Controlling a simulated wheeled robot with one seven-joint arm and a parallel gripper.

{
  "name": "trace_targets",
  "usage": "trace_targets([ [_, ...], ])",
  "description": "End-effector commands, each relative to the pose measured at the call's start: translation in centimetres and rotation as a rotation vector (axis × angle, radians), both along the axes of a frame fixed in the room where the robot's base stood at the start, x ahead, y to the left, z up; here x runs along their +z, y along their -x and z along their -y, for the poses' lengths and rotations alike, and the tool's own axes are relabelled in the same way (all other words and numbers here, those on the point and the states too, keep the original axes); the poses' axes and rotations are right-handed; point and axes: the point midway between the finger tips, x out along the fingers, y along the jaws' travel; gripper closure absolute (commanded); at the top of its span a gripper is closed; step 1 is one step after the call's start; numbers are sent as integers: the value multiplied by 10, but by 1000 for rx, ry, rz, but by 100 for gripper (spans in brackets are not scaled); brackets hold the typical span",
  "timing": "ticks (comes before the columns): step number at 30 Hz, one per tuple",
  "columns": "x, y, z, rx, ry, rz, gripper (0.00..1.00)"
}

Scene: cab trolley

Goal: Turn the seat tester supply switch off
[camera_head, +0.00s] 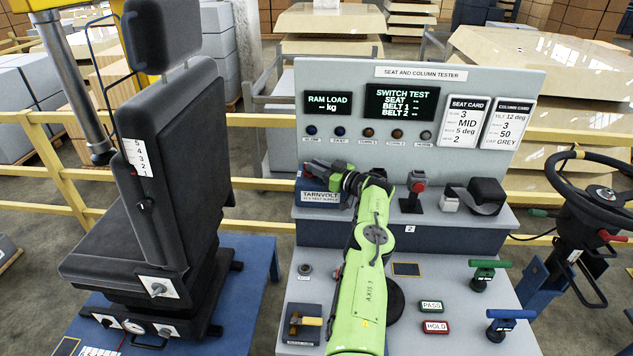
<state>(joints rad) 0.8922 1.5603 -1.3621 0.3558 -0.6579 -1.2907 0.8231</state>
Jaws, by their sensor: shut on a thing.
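The test supply (320,198) is a small dark blue box labelled TARNVOLT, on the left of the tester's raised shelf. My green arm reaches up from the bottom of the picture. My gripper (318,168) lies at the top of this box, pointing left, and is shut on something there. The switch is largely hidden by the fingers; a little red shows among them. I cannot make out the switch's position. The tester's SWITCH TEST display (401,103) is lit green, with dashes for seat and belts. The RAM LOAD display (328,102) is also lit.
A black seat (165,170) stands on the left. A red-topped button post (416,185) and a belt buckle (478,195) are right of my gripper. A steering wheel (590,185) stands at the right. PASS (431,306) and HOLD (436,327) plates and green and blue handles occupy the lower bench.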

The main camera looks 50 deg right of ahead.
Motion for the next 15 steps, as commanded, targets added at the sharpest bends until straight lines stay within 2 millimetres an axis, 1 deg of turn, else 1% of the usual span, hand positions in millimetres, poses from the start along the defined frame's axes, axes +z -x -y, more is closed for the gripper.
trace_targets([
  [1,-3,1,2,7,13,4,100],
  [15,-2,2,-1,50,-1,-12,100],
])
